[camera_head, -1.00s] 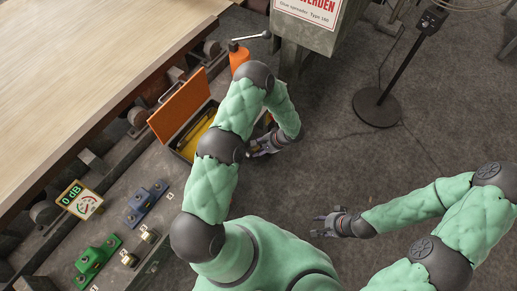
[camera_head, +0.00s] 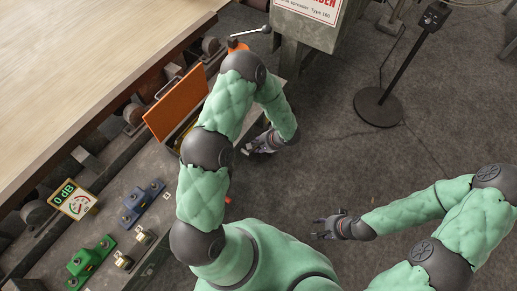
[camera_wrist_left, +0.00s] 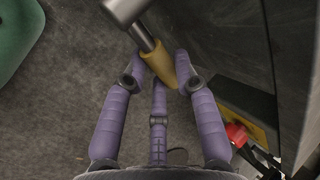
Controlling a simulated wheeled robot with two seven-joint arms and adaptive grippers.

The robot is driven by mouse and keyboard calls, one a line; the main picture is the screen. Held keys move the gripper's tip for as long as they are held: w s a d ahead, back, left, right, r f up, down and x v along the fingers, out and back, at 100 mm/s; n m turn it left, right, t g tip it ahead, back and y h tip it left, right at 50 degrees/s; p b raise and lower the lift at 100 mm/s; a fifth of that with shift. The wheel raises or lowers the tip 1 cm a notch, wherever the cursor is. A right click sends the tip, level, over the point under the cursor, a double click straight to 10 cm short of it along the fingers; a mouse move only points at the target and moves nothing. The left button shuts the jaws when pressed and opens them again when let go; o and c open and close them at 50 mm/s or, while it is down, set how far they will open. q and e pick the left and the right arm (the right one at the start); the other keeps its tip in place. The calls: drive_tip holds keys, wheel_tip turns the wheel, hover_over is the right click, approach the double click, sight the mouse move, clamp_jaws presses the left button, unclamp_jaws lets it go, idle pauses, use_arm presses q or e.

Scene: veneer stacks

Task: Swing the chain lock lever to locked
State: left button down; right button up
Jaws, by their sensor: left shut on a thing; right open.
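In the left wrist view a metal rod runs from a grey cylinder (camera_wrist_left: 125,8) to a yellow grip (camera_wrist_left: 160,65); it looks like the lever. My left gripper (camera_wrist_left: 158,72) has its purple fingers closed around the yellow grip. In the head view my left gripper (camera_head: 252,147) is beside the bench's right side; the lever cannot be made out there. Whether the lever stands at locked cannot be told. My right gripper (camera_head: 318,229) is open and empty over the floor.
A toolbox with a raised orange lid (camera_head: 175,103) stands left of my left arm. A gauge (camera_head: 73,199), a blue block (camera_head: 141,203) and a green block (camera_head: 90,262) are on the bench. A dark panel (camera_wrist_left: 215,45) is close to the fingers. A black stand (camera_head: 378,106) is on the floor at right.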

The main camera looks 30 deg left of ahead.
use_arm(q)
drive_tip(key=shift+r+n+t+b, duration=0.2)
drive_tip(key=shift+r+t+b, duration=0.35)
drive_tip(key=shift+b, duration=0.75)
drive_tip(key=shift+r+n+t+b, duration=0.2)
drive_tip(key=shift+t+b, duration=0.55)
drive_tip(key=shift+b, duration=0.55)
drive_tip(key=c, duration=1.2)
unclamp_jaws()
drive_tip(key=shift+r, duration=0.1)
drive_tip(key=v, duration=1.2)
drive_tip(key=shift+s, duration=0.1)
